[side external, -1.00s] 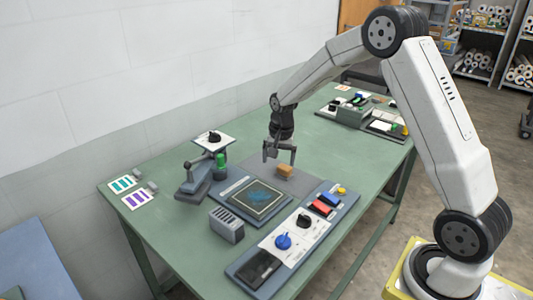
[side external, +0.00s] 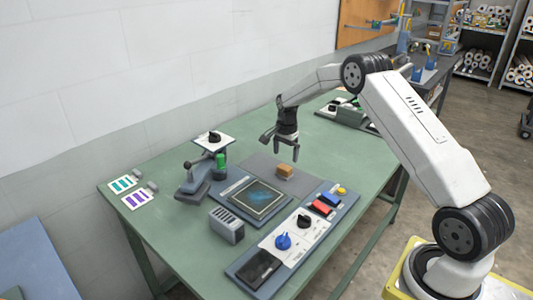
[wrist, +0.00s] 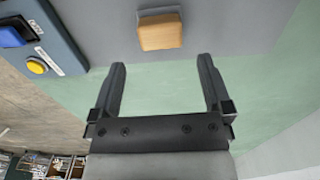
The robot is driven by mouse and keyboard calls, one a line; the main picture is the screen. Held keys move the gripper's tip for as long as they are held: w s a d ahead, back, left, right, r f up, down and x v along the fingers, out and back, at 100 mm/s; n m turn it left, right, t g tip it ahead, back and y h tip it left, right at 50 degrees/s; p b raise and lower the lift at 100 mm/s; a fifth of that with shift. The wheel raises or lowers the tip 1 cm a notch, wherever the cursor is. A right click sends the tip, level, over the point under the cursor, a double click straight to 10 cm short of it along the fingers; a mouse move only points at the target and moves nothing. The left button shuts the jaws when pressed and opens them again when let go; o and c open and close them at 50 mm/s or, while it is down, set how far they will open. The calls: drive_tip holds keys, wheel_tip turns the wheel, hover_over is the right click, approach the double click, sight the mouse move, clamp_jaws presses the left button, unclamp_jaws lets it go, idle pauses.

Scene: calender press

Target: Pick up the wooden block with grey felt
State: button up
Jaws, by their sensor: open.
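The wooden block (side external: 285,170) is a small tan block on the grey mat (side external: 262,170), behind the dark screen panel in the side view. In the wrist view the block (wrist: 160,32) lies at the top centre, with a thin grey layer along its far edge. My gripper (side external: 286,148) is above and behind the block, fingers pointing down, apart from it. In the wrist view my gripper (wrist: 161,68) is open and empty, its two fingers spread below the block in the picture. Nothing is between the fingers but table surface.
A control panel (side external: 300,240) with a blue knob (side external: 283,241), red and blue buttons and a yellow button (wrist: 37,66) stands beside the mat. A grey slotted box (side external: 226,226) and a clamp-like device (side external: 195,178) stand to the left.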

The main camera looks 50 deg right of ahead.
sight(284, 167)
drive_tip(key=shift+a+f, duration=0.15)
drive_tip(key=shift+f, duration=3.5)
drive_tip(key=c, duration=1.1)
drive_tip(key=shift+r, duration=0.15)
drive_tip(key=shift+w+r, duration=0.1)
drive_tip(key=shift+r, duration=0.8)
drive_tip(key=s+a+r, duration=0.2)
drive_tip(key=s+r, duration=0.3)
drive_tip(key=s, duration=0.1)
drive_tip(key=s+a+r, duration=0.2)
drive_tip(key=s+r, duration=0.4)
drive_tip(key=s, duration=0.1)
drive_tip(key=shift+s+a, duration=0.15)
drive_tip(key=shift+a, duration=0.2)
